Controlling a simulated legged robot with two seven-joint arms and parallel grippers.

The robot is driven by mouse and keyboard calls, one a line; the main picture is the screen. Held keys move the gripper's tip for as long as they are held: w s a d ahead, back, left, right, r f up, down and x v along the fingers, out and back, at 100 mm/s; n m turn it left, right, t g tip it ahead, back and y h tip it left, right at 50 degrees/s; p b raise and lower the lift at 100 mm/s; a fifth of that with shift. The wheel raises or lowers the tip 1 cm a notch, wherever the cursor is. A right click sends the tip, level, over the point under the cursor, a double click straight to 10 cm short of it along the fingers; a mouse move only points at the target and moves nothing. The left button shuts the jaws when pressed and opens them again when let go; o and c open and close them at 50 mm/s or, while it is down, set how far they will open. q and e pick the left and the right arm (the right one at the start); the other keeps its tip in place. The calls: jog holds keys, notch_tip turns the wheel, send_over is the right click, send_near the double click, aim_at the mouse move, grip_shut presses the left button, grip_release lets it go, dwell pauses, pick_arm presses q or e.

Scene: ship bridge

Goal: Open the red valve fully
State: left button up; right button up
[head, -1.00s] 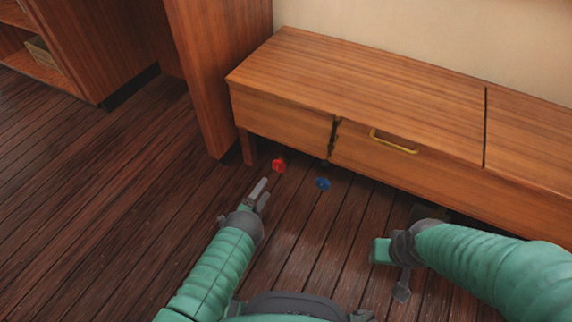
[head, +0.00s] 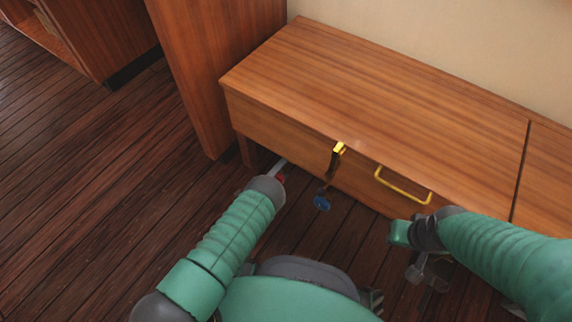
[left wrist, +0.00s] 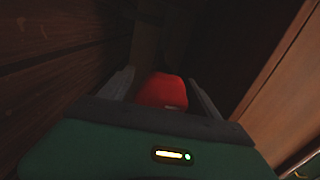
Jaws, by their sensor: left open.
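The red valve (left wrist: 162,90) shows in the left wrist view between the two open fingers of my left gripper (left wrist: 163,88). I cannot tell whether the fingers touch it. In the head view only a sliver of the red valve (head: 281,178) shows past my left gripper (head: 282,164), under the front edge of the wooden bench. A blue valve (head: 322,200) is to its right, below the bench front. My right gripper (head: 428,272) is at the lower right, away from both valves; its finger state is unclear.
The wooden bench (head: 350,90) overhangs the valves and lies close to my left gripper. It has a brass latch (head: 338,149) and a brass handle (head: 403,188). A wooden panel (head: 215,70) stands to the left. The plank floor (head: 90,200) at left is clear.

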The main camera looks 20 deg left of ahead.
pick_arm(q)
jog(key=c, duration=1.3)
